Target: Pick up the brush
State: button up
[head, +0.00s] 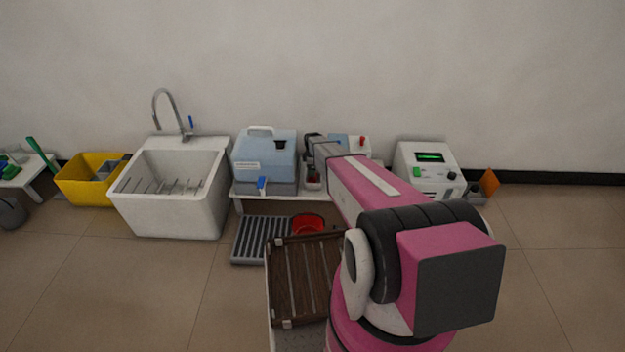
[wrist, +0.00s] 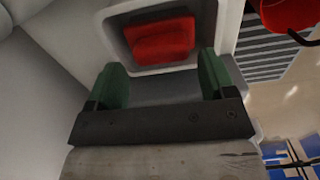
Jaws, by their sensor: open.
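A red block-like thing (wrist: 160,40) lies inside a small pale tray (wrist: 209,22) in the wrist view. It may be the brush, but I cannot make out bristles or a handle. The tray also shows small in the head view (head: 313,184), on the low table among the machines. My gripper (wrist: 162,66) is open, its two green fingers apart at the near side of the tray, with nothing held between them. In the head view my arm reaches away to the table and the fingers are too small to make out.
A blue-grey machine (head: 265,160) stands left of the tray, a white machine (head: 426,170) to the right. A red bucket (head: 308,223) and a grey grate (head: 261,240) are in front of the table. A white sink (head: 172,185) and yellow bin (head: 85,180) stand further left.

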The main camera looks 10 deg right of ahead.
notch_tip(320, 180, down, 4)
jog(key=shift+r, duration=0.1)
jog(key=shift+c, duration=0.3)
jog(key=c, duration=0.6)
notch_tip(320, 180, up, 9)
jog(key=shift+s+r, duration=0.1)
jog(key=shift+r, duration=0.45)
